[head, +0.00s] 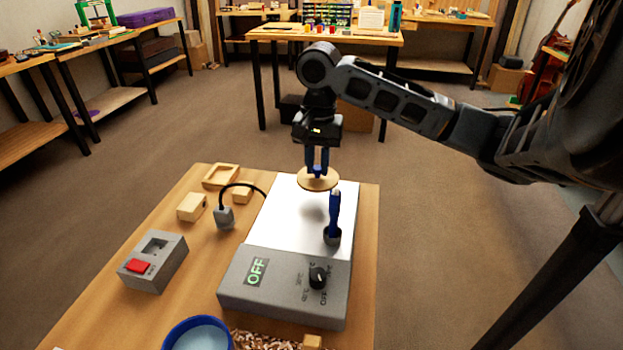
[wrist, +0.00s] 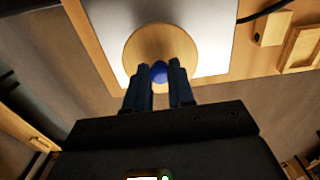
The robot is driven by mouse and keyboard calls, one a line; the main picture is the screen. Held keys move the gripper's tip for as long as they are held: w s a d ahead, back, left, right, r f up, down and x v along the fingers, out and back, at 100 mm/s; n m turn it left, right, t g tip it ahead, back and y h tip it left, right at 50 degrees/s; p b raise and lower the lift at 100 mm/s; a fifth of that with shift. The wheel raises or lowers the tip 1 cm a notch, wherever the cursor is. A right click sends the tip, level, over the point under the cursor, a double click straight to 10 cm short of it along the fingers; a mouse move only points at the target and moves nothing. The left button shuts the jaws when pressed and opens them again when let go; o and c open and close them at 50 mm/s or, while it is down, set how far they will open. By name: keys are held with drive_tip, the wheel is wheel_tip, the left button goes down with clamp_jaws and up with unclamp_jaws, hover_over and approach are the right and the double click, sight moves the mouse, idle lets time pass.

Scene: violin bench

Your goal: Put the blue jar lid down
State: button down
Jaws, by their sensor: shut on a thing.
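The blue jar lid shows as a round, pale wooden disc (head: 309,183) with a blue knob on top. My gripper (head: 317,168) points down and is shut on the blue knob. The disc hangs roughly level above the white top of the grey heater (head: 287,240), with a soft shadow below it. In the wrist view the disc (wrist: 160,45) lies beyond the fingertips of my gripper (wrist: 159,70), and the blue knob (wrist: 158,73) sits between them. No jar shows under the lid.
A blue-handled brush (head: 334,212) stands upright in a dark holder on the heater, right of the lid. A grey switch box (head: 153,262), small wooden blocks (head: 191,207) and a corded grey piece (head: 224,216) lie left. A blue-rimmed bowl (head: 198,335) is in front.

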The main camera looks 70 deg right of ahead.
sight(312, 177)
drive_tip(key=shift+w+a+f, duration=0.2)
drive_tip(key=shift+w+f, duration=0.2)
drive_tip(key=shift+w, duration=0.1)
drive_tip(key=shift+f, duration=1.95)
drive_tip(key=shift+f, duration=0.2)
drive_tip(key=c, duration=1)
unclamp_jaws()
drive_tip(key=shift+o, duration=0.2)
wheel_tip(312, 177, up, 12)
drive_tip(key=shift+r+p, duration=0.2)
drive_tip(key=shift+p, duration=0.15)
